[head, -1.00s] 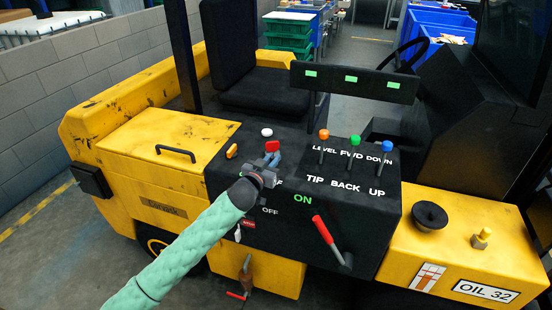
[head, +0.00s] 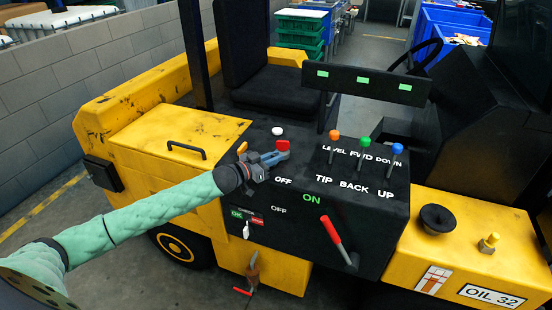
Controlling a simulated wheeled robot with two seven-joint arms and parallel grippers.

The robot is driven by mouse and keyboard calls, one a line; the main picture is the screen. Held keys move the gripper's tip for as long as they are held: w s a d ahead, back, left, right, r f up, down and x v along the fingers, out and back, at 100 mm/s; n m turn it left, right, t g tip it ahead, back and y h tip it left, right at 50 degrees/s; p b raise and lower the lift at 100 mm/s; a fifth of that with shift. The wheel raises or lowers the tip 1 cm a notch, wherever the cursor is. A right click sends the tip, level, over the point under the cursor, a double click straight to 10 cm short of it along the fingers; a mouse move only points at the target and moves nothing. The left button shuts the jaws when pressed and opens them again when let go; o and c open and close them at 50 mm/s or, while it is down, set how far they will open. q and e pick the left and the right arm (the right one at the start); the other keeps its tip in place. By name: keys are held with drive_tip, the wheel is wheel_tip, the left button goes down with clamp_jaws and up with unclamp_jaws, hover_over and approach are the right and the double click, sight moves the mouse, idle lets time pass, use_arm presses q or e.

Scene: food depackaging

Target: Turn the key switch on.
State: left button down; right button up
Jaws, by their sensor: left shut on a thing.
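The red key of the key switch (head: 283,146) stands on the top of the black control panel (head: 309,177). My left gripper (head: 281,154) reaches it from the left, its jaws shut on the red key. The jaws lie nearly sideways across the panel and hide the lower part of the key and the switch base. A white OFF label shows just below the gripper. Any ON label of this switch is not visible, so I cannot tell the switch's state. My right gripper is not in view.
A white button (head: 277,131) is behind the key and an orange-yellow knob (head: 242,148) is left of it. Levers with orange (head: 334,134), green (head: 364,141) and blue (head: 397,148) knobs stand to the right. A red-handled lever (head: 332,230) is on the front face.

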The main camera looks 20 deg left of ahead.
use_arm(q)
drive_tip(key=shift+a+r+h, duration=0.1)
drive_tip(key=shift+a+h, duration=0.05)
drive_tip(key=shift+h, duration=0.15)
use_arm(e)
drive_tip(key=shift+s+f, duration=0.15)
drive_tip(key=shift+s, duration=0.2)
use_arm(q)
drive_tip(key=c, duration=1.5)
unclamp_jaws()
drive_tip(key=shift+w, duration=0.1)
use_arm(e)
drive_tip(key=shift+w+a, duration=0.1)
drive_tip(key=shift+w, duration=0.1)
